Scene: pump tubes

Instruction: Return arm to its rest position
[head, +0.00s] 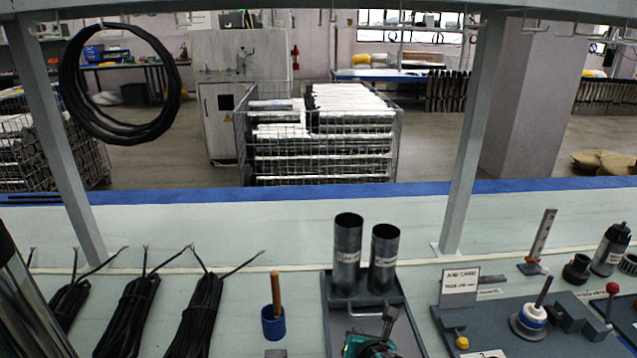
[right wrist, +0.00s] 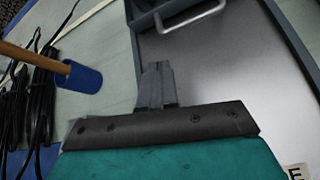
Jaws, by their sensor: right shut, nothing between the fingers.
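My right gripper (head: 388,318) is low in the middle of the head view, above the grey tray (head: 331,318). In the right wrist view its fingers (right wrist: 158,85) are together with nothing between them. Two dark metal tubes, a taller one (head: 347,255) and a shorter one (head: 384,258), stand upright at the tray's far end, beyond the gripper and apart from it. My left gripper is not in view.
A blue cup (head: 273,324) with a wooden handle stands left of the tray. Black cable bundles (head: 197,315) lie further left. A fixture board (head: 480,330) with a sign is at right. A grey frame post (head: 470,130) rises behind.

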